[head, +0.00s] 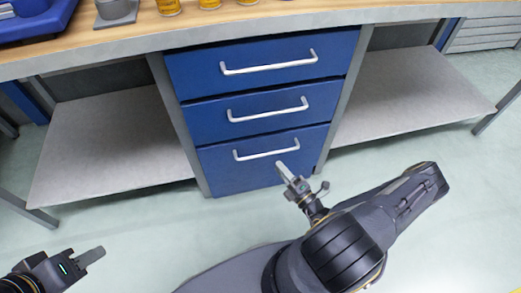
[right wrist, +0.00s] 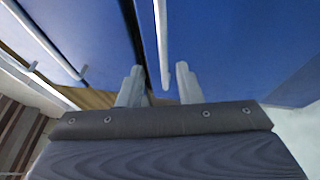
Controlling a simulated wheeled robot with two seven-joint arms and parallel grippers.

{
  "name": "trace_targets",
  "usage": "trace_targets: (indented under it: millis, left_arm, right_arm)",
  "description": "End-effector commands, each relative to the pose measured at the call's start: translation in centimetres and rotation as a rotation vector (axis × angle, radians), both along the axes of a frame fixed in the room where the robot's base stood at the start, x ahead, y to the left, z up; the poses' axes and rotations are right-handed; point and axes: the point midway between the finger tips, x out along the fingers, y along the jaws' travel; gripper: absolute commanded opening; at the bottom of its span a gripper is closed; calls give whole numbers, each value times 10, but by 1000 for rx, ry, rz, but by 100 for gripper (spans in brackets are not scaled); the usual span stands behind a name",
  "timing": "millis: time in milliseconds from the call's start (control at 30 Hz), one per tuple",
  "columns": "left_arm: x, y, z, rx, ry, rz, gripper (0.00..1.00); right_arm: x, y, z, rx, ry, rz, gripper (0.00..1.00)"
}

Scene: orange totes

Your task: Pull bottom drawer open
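The bottom drawer (head: 225,182) is the lowest of three blue drawers under the workbench and looks shut, flush with the ones above. Its pale bar handle (head: 262,153) runs across its upper part. My right gripper (head: 283,170) is in front of this drawer, just below the handle's right part. In the right wrist view, its two fingers (right wrist: 160,87) are apart, and the end of the bar handle (right wrist: 162,45) shows between them; contact cannot be told. My left gripper (head: 95,253) is low at the left, away from the drawers; its finger gap is not visible.
The middle drawer (head: 205,115) and top drawer (head: 200,75) have similar handles and look shut. Grey shelves (head: 105,145) flank the cabinet. Yellow-orange cans and a blue bin (head: 35,25) stand on the benchtop. The floor in front is free apart from my arms.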

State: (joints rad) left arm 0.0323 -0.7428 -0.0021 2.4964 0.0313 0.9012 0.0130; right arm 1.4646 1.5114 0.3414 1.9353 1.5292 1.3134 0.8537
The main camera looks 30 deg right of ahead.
Motion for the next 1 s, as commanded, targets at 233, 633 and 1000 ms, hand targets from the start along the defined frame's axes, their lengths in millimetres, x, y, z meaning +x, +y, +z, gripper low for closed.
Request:
trace_targets:
  millis: [233,633,1000]
  left_arm:
    - [0,0,-5,0,0,0,36]
    - [0,0,-15,0,0,0,36]
    - [0,0,-15,0,0,0,36]
  right_arm:
    - [20,2,-2,31,9,-26,32]
    - [71,10,8,27,10,-24,32]
    - [75,11,9,26,10,-23,25]
